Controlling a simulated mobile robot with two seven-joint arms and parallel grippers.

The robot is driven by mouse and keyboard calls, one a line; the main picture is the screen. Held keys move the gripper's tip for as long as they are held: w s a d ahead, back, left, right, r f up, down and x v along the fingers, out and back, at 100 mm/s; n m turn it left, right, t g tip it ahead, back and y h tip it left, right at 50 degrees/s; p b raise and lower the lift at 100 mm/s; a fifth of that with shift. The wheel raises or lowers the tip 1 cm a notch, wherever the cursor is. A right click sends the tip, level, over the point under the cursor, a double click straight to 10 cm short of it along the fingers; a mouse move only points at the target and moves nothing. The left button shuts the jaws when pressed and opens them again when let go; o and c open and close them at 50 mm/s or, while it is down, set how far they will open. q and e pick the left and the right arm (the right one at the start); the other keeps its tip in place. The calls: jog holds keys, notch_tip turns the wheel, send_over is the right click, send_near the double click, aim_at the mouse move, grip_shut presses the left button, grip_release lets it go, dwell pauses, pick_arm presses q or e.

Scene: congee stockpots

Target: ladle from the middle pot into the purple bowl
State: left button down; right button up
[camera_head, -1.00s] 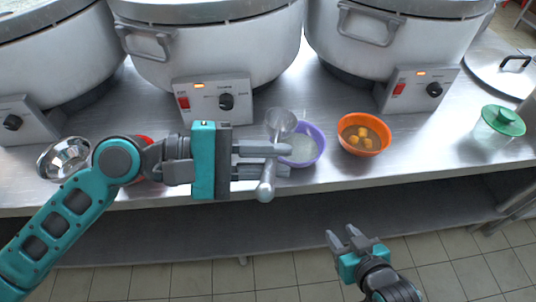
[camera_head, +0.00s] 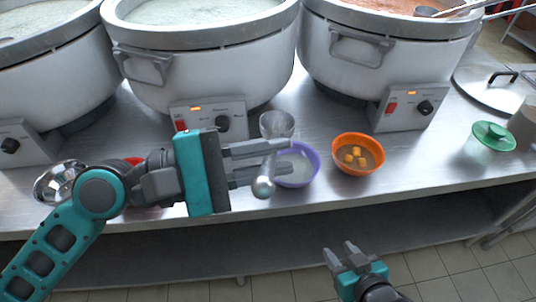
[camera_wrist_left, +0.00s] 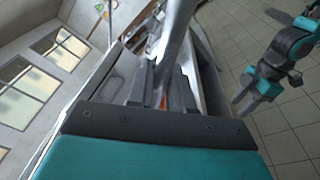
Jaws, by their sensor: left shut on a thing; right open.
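The middle pot (camera_head: 205,62) stands open, filled with whitish congee (camera_head: 190,8). The purple bowl (camera_head: 315,165) sits near the counter's front edge with pale content inside. My left gripper (camera_head: 262,162) is shut on the ladle, in front of and over the bowl's left side. The ladle's cup (camera_head: 277,125) is above and behind the fingers, its round handle end (camera_head: 263,187) below them. Its contents cannot be made out. In the left wrist view the ladle's handle (camera_wrist_left: 178,35) rises between the fingers. My right gripper (camera_head: 347,258) is open and empty, low in front of the counter.
An orange bowl (camera_head: 372,167) with yellowish pieces stands right of the purple bowl. Left and right pots (camera_head: 45,75) (camera_head: 400,62) flank the middle one. A metal bowl (camera_head: 58,182), green-lidded jar (camera_head: 490,138) and pot lid (camera_head: 490,85) are on the counter.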

dwell(0.3)
pick_arm(q)
notch_tip(320, 180, up, 4)
jog(key=shift+f, duration=0.1)
jog(key=shift+r, duration=0.65)
